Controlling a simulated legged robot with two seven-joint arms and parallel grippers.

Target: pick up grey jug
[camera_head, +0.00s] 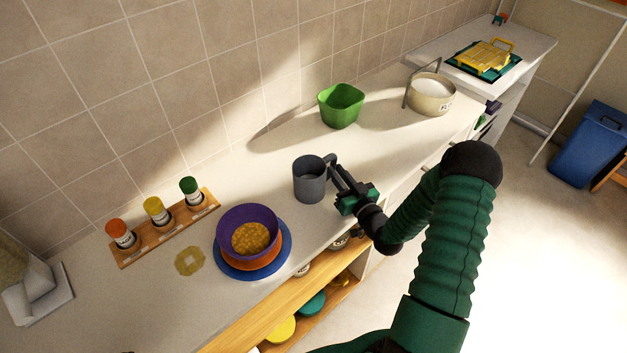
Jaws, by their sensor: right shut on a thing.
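The grey jug (309,181) stands upright on the white counter in the middle of the view. Its handle is on its right side, toward my right gripper. My right gripper (335,166) reaches in from the right, with its dark fingers shut on the jug at the handle side. The fingers partly hide the handle. I cannot tell whether the jug's base is touching the counter or just above it. My left gripper is not in view.
A purple bowl (248,222) on a blue plate (226,264) stands left of the jug. A wooden rack (178,224) holds spice jars. A green container (341,104) and a cream pot (431,95) stand behind. The tiled wall (200,70) borders the counter.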

